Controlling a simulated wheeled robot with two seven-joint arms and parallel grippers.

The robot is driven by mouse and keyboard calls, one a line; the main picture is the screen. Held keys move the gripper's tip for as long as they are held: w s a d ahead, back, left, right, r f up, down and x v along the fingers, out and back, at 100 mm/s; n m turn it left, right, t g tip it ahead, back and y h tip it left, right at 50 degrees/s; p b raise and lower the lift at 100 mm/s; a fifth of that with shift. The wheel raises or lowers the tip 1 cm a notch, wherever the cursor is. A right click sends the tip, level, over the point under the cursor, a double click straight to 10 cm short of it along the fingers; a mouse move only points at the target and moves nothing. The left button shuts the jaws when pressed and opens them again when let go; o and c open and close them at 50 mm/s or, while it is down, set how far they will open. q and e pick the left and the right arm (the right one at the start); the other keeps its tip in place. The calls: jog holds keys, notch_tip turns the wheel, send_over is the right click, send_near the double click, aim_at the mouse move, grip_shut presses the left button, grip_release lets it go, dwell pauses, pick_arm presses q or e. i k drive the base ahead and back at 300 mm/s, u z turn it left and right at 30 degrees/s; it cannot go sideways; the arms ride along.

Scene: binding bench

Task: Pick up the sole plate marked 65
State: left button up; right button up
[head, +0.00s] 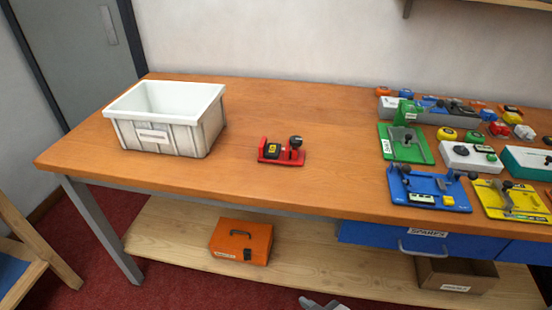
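I cannot read the mark 65 on any plate. A small red plate (269,160) with black parts and a yellow label lies alone on the middle of the bench. At the right lie a green plate (419,155), a blue plate (403,187) and a yellow plate (490,199), each carrying dark fittings. Their labels are too small to read. A grey piece, seemingly my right gripper (322,304), just shows at the bottom edge, well below and in front of the bench. Its fingers are not clear. My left gripper is not in view.
A white-grey bin (162,133) stands at the bench's left. White and teal blocks and several coloured knobs crowd the right. Below are an orange case (241,243), blue drawers (400,237) and a cardboard box (457,274). The bench (335,130) is clear around the red plate.

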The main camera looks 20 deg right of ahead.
aim_at(271, 151)
jog(key=k, duration=1)
jog(key=u, duration=0.9)
jog(key=i, duration=0.95)
jog(key=z, duration=0.55)
jog(key=i, duration=0.95)
jog(key=z, duration=0.95)
